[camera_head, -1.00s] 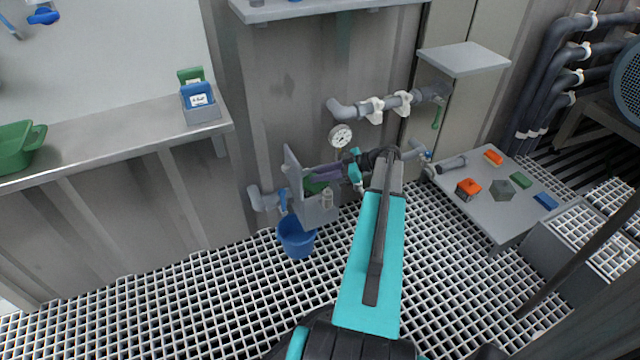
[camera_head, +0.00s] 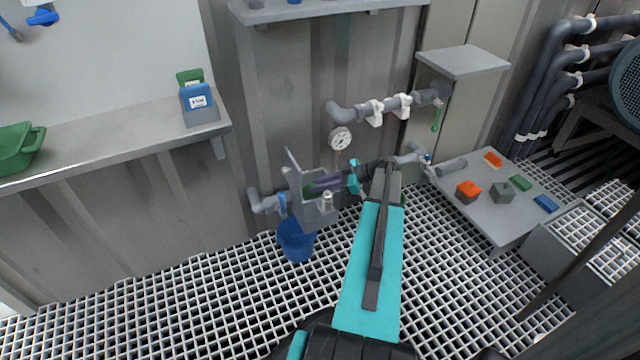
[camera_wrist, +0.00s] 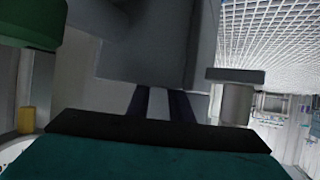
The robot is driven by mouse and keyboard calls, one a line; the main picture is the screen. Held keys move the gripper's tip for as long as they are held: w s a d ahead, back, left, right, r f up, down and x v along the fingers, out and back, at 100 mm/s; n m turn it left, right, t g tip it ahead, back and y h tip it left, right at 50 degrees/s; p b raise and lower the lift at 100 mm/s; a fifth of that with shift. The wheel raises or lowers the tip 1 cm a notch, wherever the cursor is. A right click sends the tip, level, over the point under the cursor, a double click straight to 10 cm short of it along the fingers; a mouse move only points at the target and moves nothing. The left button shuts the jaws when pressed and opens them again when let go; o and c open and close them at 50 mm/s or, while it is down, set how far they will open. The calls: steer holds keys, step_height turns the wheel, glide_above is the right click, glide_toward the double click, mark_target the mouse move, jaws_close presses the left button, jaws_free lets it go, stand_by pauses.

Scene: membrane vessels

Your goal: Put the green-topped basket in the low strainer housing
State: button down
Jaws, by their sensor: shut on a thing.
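The low strainer housing (camera_head: 312,214) is a grey box on the pipe low on the wall, its lid plate (camera_head: 293,172) standing up at the left. My gripper (camera_head: 322,184) reaches in from the right over the housing, its dark fingers shut on the green-topped basket (camera_head: 312,189). Only a little dark green shows at the fingers; the basket's body is hidden by the housing and fingers. I cannot tell how deep it sits. In the wrist view my gripper (camera_wrist: 166,103) points at grey surfaces, and a dark green piece (camera_wrist: 30,25) fills the upper left corner.
A blue bucket (camera_head: 296,240) stands below the housing. A gauge (camera_head: 340,138) and pipe (camera_head: 375,107) are above. A side table (camera_head: 480,215) at the right holds several coloured blocks. A shelf (camera_head: 110,145) at the left holds blue and green boxes.

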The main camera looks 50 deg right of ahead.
steer(key=shift+f, duration=0.25)
steer(key=c, duration=1.9)
jaws_free()
steer(key=shift+f, duration=0.15)
steer(key=shift+o, duration=0.2)
steer(key=shift+b, duration=0.5)
steer(key=shift+s+d+r, duration=0.1)
steer(key=shift+d+r, duration=0.05)
steer(key=shift+r, duration=0.3)
steer(key=p+v, duration=0.5)
steer(key=v, duration=0.7)
steer(key=shift+r, duration=0.2)
steer(key=shift+r, duration=0.1)
